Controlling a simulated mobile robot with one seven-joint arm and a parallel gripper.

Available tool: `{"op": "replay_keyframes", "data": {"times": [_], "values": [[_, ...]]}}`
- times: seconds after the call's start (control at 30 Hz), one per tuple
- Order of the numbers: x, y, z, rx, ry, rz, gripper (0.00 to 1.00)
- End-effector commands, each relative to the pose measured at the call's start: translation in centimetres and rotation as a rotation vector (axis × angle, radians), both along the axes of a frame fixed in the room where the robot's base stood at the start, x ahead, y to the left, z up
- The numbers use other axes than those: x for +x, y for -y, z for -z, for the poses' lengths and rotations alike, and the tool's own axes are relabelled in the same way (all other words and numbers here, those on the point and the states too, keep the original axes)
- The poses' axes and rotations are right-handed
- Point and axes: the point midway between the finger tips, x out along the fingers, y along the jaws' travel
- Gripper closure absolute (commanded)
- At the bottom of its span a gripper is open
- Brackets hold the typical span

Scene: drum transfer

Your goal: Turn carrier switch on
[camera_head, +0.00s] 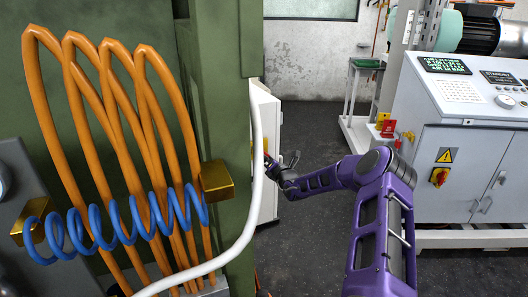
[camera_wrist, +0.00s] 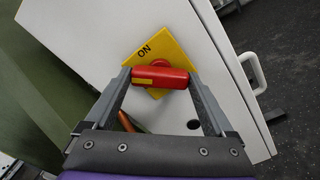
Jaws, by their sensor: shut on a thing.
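The carrier switch has a red handle (camera_wrist: 160,77) on a yellow plate (camera_wrist: 168,42) marked "ON". It is mounted on a white cabinet door (camera_wrist: 105,40). In the wrist view the handle lies crosswise between the two fingers of my gripper (camera_wrist: 158,80), which is shut on it. In the head view my gripper (camera_head: 270,165) reaches the side of the white cabinet (camera_head: 265,125), beside the green machine. The switch is too small and covered to make out there.
A green machine column (camera_head: 215,120) with orange and blue coiled hoses (camera_head: 125,225) stands at left, and a white hose (camera_head: 257,150) crosses in front. A control console (camera_head: 455,110) with a red-yellow switch (camera_head: 439,177) stands at right. Dark floor (camera_head: 318,140) lies between.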

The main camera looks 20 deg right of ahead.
Motion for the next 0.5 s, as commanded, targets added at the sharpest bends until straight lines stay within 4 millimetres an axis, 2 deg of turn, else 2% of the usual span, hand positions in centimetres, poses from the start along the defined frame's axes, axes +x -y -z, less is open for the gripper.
{"op": "replay_keyframes", "data": {"times": [0.5], "values": [[-0.07, 0.03, -0.01, 0.479, -0.065, 0.001, 0.68]]}}
